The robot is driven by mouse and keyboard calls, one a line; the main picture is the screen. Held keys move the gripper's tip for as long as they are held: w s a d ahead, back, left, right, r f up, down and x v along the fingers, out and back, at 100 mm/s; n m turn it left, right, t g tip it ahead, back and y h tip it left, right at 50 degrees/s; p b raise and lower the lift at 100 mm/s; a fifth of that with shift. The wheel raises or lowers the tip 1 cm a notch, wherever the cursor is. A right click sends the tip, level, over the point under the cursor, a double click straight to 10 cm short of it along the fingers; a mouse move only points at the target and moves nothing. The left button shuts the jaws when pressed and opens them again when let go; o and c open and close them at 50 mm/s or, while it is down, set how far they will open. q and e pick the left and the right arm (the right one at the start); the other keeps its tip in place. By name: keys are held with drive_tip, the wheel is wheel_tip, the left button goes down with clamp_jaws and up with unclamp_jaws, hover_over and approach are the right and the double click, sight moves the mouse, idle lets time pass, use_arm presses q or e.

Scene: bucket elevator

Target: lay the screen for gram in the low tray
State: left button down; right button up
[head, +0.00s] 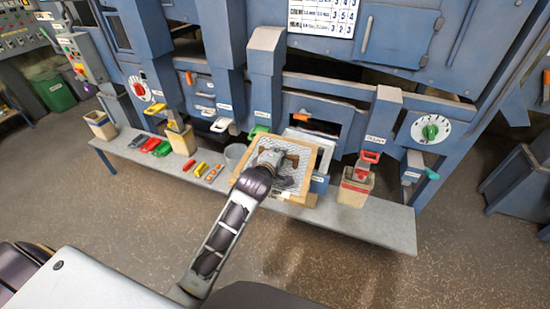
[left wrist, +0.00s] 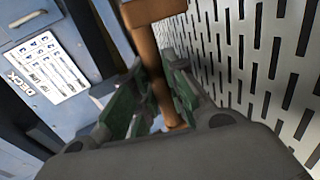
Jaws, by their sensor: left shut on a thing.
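The screen (head: 311,173), a pale slotted sheet in a light wooden frame, is held in front of the middle of the blue machine, above the grey bench. My left gripper (head: 277,163) is over the screen. In the left wrist view my left gripper (left wrist: 158,98) has its green pads shut around a brown bar or handle, with the slotted sheet (left wrist: 265,60) close on the right. The screen hides much of what is behind and below it. I cannot make out clearly which part is the low tray. My right gripper is not in view.
The grey bench (head: 375,229) runs along the machine. A tan bin with a red top (head: 355,187) stands right of the screen. The floor in front is clear.

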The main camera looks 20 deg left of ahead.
sight(285, 164)
use_arm(q)
drive_tip(key=shift+w+d+r+p, duration=0.2)
drive_tip(key=shift+w+r+p, duration=0.15)
drive_tip(key=shift+r, duration=0.1)
drive_tip(key=shift+w+d+f, duration=0.15)
drive_tip(key=shift+w, duration=0.05)
drive_tip(key=f, duration=0.2)
drive_tip(key=d+f, duration=0.1)
drive_tip(key=f, duration=0.2)
drive_tip(key=shift+w+f, duration=0.1)
drive_tip(key=shift+d+f, duration=0.1)
drive_tip(key=shift+f, duration=0.3)
drive_tip(key=shift+f+m, duration=0.3)
drive_tip(key=shift+f, duration=0.4)
drive_tip(key=shift+d+f+h, duration=0.1)
drive_tip(key=shift+h, duration=0.4)
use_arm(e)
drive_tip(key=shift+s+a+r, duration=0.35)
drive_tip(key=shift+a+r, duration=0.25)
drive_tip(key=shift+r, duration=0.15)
